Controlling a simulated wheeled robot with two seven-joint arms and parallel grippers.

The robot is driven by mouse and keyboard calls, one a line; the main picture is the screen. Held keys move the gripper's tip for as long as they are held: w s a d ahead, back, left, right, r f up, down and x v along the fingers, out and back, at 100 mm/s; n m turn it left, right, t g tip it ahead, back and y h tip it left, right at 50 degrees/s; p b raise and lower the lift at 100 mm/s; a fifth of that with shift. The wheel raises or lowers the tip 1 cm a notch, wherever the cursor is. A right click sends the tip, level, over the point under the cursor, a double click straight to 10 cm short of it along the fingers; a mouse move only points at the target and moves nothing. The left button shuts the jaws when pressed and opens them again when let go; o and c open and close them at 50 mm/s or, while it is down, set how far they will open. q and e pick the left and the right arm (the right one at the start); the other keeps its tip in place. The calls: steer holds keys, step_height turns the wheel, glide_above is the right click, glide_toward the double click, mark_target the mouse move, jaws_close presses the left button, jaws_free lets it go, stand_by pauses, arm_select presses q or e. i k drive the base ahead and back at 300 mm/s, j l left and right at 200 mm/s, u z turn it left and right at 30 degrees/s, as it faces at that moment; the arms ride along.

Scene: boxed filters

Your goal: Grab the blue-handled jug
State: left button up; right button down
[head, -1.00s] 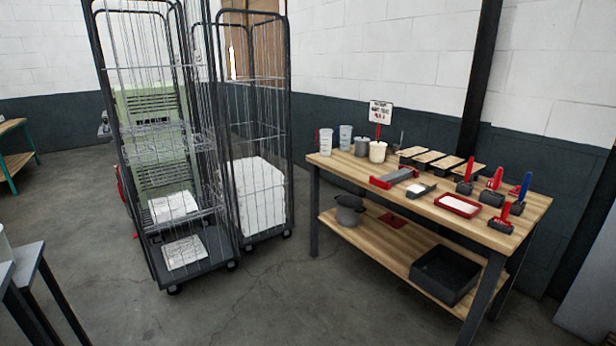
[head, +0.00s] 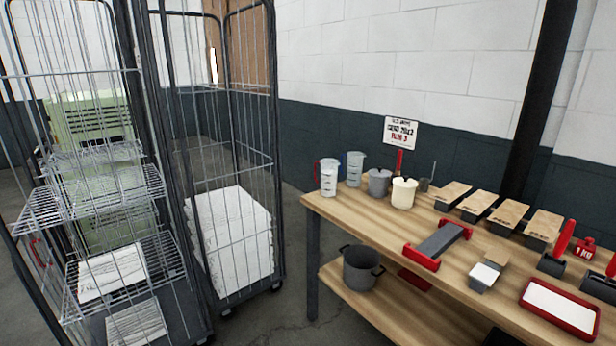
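Two pale, translucent jugs stand close together at the far left corner of the wooden table (head: 440,228). The front jug (head: 329,179) has a red handle on its left side and dark markings. The rear jug (head: 355,168) stands just behind it to the right and has a faint bluish tint. Neither of my grippers is in view.
A grey pot (head: 379,182) and a cream pot (head: 403,193) stand right of the jugs. A sign (head: 401,133) rises behind them. Wire roll cages (head: 272,120) stand left of the table, with a narrow floor gap between. A bucket (head: 361,268) sits on the lower shelf.

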mark_target(354, 159)
steer(key=i+j, duration=0.1)
steer(key=i, duration=0.45)
steer(key=i+z, duration=0.1)
steer(key=i, duration=0.45)
steer(key=i+j, duration=0.2)
steer(key=i, duration=0.35)
steer(key=z, duration=0.05)
